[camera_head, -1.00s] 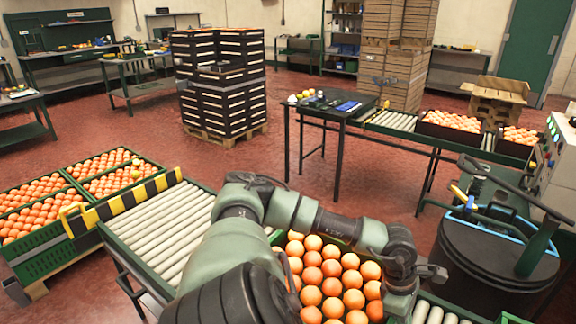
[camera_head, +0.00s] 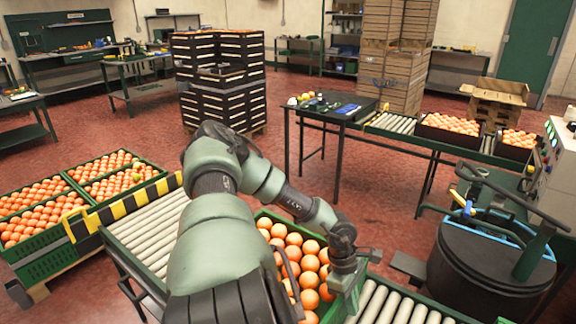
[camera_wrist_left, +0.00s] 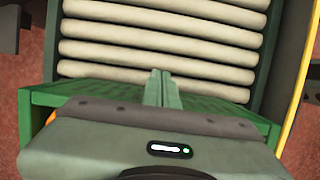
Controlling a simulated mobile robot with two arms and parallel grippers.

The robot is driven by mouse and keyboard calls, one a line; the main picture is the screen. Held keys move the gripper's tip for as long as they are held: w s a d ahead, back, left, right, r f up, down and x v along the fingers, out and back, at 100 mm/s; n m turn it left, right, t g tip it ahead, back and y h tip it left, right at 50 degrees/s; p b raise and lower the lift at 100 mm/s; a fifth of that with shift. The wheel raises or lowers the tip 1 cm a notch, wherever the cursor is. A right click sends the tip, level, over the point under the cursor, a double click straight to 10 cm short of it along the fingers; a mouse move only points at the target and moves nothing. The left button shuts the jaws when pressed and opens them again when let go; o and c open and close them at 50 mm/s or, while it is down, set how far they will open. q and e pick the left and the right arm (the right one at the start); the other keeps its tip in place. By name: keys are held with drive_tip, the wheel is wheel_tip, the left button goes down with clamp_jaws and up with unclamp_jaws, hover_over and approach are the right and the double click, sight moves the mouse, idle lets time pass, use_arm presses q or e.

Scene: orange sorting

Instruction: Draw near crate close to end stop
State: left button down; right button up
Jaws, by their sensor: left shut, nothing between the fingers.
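The near crate (camera_head: 350,294) is green, full of oranges, and sits on the roller conveyor in front of me. The end stop (camera_head: 122,206), a yellow-and-black striped bar, crosses the conveyor's left end. Bare rollers lie between it and the crate. My left gripper (camera_head: 372,256) is shut and empty at the crate's right side. In the left wrist view, the shut fingers (camera_wrist_left: 160,87) are at the green crate wall (camera_wrist_left: 90,96); whether they touch it I cannot tell. My arm hides part of the crate and rollers. My right gripper is not in view.
Bare rollers (camera_head: 395,306) continue right of the crate. Several orange-filled crates (camera_head: 40,266) stand beyond the end stop. A black drum (camera_head: 490,262) stands at the right, and a dark table (camera_head: 335,108) stands behind the conveyor.

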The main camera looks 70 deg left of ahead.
sight(321, 283)
use_arm(q)
drive_tip(key=s+a+p, duration=0.1)
drive_tip(key=a, duration=0.1)
drive_tip(key=s+a+p, duration=0.2)
drive_tip(key=a, duration=0.1)
drive_tip(key=s+a+p, duration=0.2)
drive_tip(key=shift+s+a+r, duration=0.15)
drive_tip(key=shift+s+r, duration=0.05)
drive_tip(key=s+a, duration=0.2)
drive_tip(key=s+a+p, duration=0.1)
drive_tip(key=s+a, duration=0.1)
drive_tip(key=a, duration=0.1)
drive_tip(key=s+a, duration=0.1)
drive_tip(key=a, duration=0.1)
drive_tip(key=shift+s+a+f+p, duration=0.25)
drive_tip(key=shift+s+p, duration=0.15)
drive_tip(key=shift+s+a, duration=0.5)
drive_tip(key=shift+a, duration=0.2)
drive_tip(key=shift+w, duration=0.1)
drive_tip(key=shift+w+d+p, duration=0.45)
drive_tip(key=shift+w+d, duration=0.25)
drive_tip(key=shift+d, duration=0.35)
wheel_tip(321, 283, up, 12)
drive_tip(key=p, duration=1.1)
